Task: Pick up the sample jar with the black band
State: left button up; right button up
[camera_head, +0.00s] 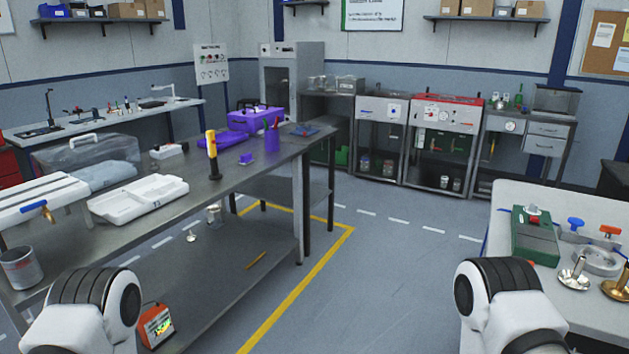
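I cannot pick out a sample jar with a black band for certain. Small jars or cans (444,182) stand on the lower shelf of the red-topped bench at the back. More small containers (365,163) stand on the lower shelf of the bench to its left. They are too small to show a band clearly. Of my arms, only white and black links show at the bottom left and bottom right. Neither gripper is in view.
A long steel bench (240,172) at left holds a white tray (138,197), a yellow-handled tool (212,155) and a purple toolbox (256,117). A white table (503,193) with metal parts stands at right. The floor (385,265) between them is clear.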

aim_at(456, 186)
jog(key=i+z, duration=0.1)
jog(key=i, duration=0.4)
jog(key=i+j+z, duration=0.1)
jog(key=i, duration=0.4)
jog(key=i+j+z, duration=0.15)
jog(key=i, duration=0.4)
jog(key=i+j+z, duration=0.1)
jog(key=i+j, duration=0.15)
jog(key=i, duration=0.2)
jog(key=i+j+z, duration=0.1)
jog(key=i, duration=0.4)
jog(key=i+l+z, duration=0.2)
jog(key=i, duration=0.55)
jog(key=i+z, duration=0.15)
jog(key=i, duration=0.6)
jog(key=i+z, duration=0.2)
jog(key=i, duration=0.6)
jog(key=i+j+z, duration=0.15)
jog(key=i, duration=0.6)
jog(key=i+l, duration=0.15)
jog(key=i, duration=0.4)
jog(key=i+l+u, duration=0.1)
jog(key=i, duration=0.4)
jog(key=i+l+u, duration=0.1)
jog(key=i+l, duration=0.2)
jog(key=i, duration=0.25)
